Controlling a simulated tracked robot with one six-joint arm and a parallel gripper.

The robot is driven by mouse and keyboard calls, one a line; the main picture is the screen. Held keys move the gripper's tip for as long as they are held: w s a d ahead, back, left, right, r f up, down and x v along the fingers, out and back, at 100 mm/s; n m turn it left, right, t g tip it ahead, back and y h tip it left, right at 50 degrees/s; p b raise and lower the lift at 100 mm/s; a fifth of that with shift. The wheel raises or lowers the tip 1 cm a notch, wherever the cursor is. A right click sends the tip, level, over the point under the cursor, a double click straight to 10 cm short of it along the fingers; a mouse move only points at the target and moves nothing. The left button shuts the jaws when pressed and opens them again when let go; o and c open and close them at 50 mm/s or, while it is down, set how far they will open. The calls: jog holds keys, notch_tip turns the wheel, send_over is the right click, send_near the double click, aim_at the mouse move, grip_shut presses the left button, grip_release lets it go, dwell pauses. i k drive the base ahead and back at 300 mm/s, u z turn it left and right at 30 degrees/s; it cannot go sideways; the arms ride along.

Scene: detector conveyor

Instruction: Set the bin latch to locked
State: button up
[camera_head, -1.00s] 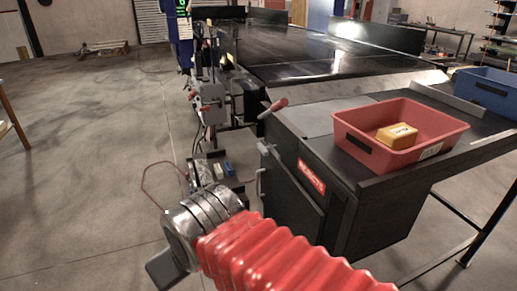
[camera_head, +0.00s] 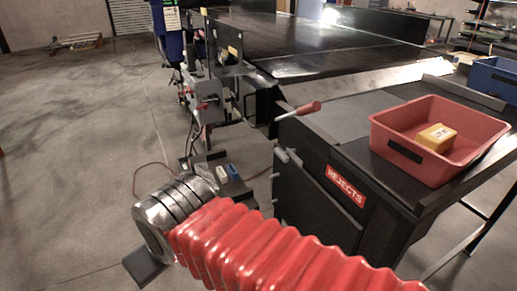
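The black rejects bin (camera_head: 305,196), with a red REJECTS label (camera_head: 345,185), stands right of centre under the conveyor's end. A lever with a red grip (camera_head: 303,109) sticks out at its upper left corner, the grip pointing right and slightly up. A small grey handle (camera_head: 288,156) is at the door's upper left edge. I cannot tell which of these is the latch, nor its setting. My gripper (camera_head: 145,268) shows at lower left, beyond the red bellows of my arm. It is apart from the bin, and its fingers are not clear enough to tell open from shut.
A red tray (camera_head: 408,152) holding a yellow box (camera_head: 437,137) sits on top of the bin's right side. A blue tray (camera_head: 494,82) is at the far right. Conveyor equipment (camera_head: 205,100) stands behind my arm.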

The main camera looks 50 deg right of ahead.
aim_at(282, 155)
jog(key=z, duration=0.05)
jog(key=i, duration=1)
